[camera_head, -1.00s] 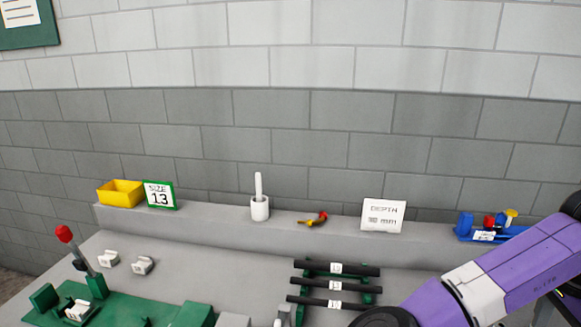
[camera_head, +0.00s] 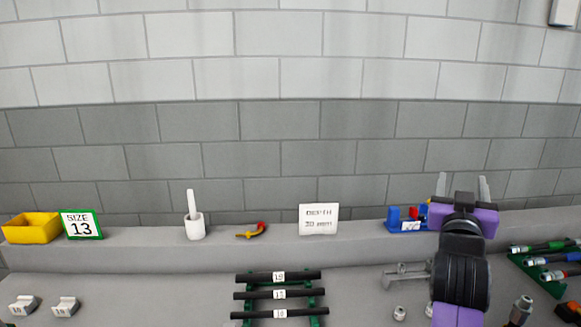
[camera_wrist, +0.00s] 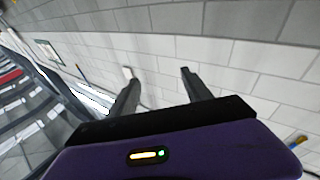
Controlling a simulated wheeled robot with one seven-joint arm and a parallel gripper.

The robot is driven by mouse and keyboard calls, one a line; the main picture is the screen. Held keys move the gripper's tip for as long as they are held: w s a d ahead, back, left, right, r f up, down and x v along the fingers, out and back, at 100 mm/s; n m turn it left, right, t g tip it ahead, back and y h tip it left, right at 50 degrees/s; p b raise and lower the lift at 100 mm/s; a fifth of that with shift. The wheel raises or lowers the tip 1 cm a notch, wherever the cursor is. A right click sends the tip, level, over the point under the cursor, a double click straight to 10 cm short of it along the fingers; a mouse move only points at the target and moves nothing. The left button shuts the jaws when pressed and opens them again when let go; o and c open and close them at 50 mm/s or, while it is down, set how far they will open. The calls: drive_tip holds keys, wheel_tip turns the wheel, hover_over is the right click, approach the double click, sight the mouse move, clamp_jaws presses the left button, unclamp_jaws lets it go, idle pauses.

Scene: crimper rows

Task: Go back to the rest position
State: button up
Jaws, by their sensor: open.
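My gripper (camera_head: 462,186) is at the right in the head view, raised over the back ledge with its two grey fingers pointing up and apart. It is open and nothing is between the fingers. In the wrist view the open fingers (camera_wrist: 158,88) stand against the block wall. My purple and black arm covers part of the bench and part of the blue holder (camera_head: 394,222) on the ledge.
The ledge holds a yellow bin (camera_head: 32,229), a "SIZE 13" sign (camera_head: 81,225), a white cup (camera_head: 194,226), a red-yellow tool (camera_head: 252,231) and a "DEPTH" card (camera_head: 318,219). Black rods (camera_head: 256,295) lie on a green rack. Coloured-handled tools (camera_head: 548,247) sit at right.

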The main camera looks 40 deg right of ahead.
drive_tip(key=a+f+n+t+y, duration=0.4)
drive_tip(key=a, duration=0.5)
drive_tip(key=a+f+n+t+y, duration=0.4)
drive_tip(key=a+f+n+y, duration=0.1)
drive_tip(key=a, duration=0.4)
drive_tip(key=a+f+n+t+y, duration=0.4)
drive_tip(key=a, duration=0.5)
drive_tip(key=s+a+f+g+y, duration=0.2)
drive_tip(key=s+a+f, duration=0.3)
drive_tip(key=s, duration=0.2)
drive_tip(key=s+a+f+g+y, duration=0.1)
drive_tip(key=s+a+f+g, duration=0.1)
drive_tip(key=s+a+f, duration=0.3)
drive_tip(key=s+a+f+m+g+y, duration=0.1)
drive_tip(key=s+a+f, duration=0.4)
drive_tip(key=s, duration=0.5)
drive_tip(key=shift+a+g+y, duration=0.25)
drive_tip(key=shift+g+y, duration=0.25)
drive_tip(key=shift+y, duration=0.3)
